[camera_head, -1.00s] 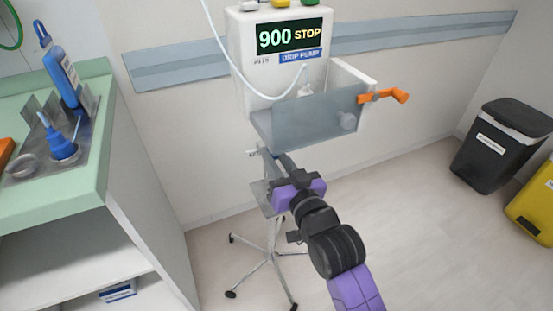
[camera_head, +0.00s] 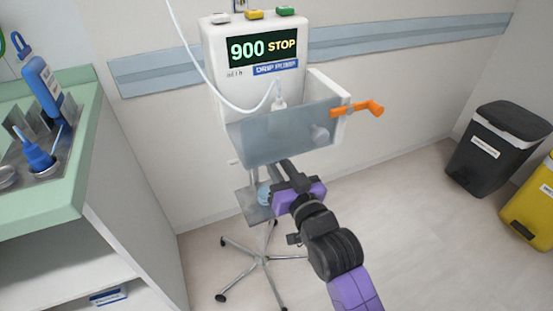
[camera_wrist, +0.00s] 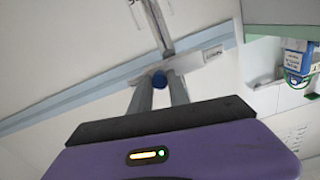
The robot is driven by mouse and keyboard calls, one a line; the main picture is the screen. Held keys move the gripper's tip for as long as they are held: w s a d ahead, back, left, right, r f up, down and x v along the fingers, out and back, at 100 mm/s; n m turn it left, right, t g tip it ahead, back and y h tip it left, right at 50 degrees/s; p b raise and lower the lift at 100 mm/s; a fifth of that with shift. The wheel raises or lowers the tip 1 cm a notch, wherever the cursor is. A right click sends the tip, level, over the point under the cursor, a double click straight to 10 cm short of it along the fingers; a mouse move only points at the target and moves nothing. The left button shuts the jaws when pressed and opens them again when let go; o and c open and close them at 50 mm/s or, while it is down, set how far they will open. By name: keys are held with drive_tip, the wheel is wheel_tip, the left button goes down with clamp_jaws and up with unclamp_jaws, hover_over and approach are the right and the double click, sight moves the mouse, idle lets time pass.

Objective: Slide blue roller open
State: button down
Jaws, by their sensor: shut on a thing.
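The blue roller (camera_wrist: 159,80) is a small dark blue round piece between my fingertips in the wrist view. My gripper (camera_wrist: 159,88) is shut on it, one grey finger on each side. A white holder and a pale strip run behind the roller. In the head view my gripper (camera_head: 281,170) is just below the drip pump's (camera_head: 215,75) clear front box, in front of the stand; the roller is hidden there. The pump display reads 900 STOP. Its clear door (camera_head: 290,137) has an orange lever (camera_head: 360,109) at the right.
A pale blue rounded thing (camera_head: 264,193) shows beside my gripper, at a small grey plate (camera_head: 250,207) on the stand. The wheeled stand base (camera_head: 262,259) is below. A green-topped counter (camera_head: 85,150) stands left; black (camera_head: 490,150) and yellow (camera_head: 532,200) bins stand right.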

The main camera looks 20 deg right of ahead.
drive_tip(key=shift+d, duration=0.25)
drive_tip(key=c, duration=1.3)
unclamp_jaws()
drive_tip(key=shift+d, duration=0.15)
drive_tip(key=shift+o, duration=0.2)
drive_tip(key=s+p, duration=0.1)
drive_tip(key=s, duration=0.7)
drive_tip(key=shift+w, duration=0.1)
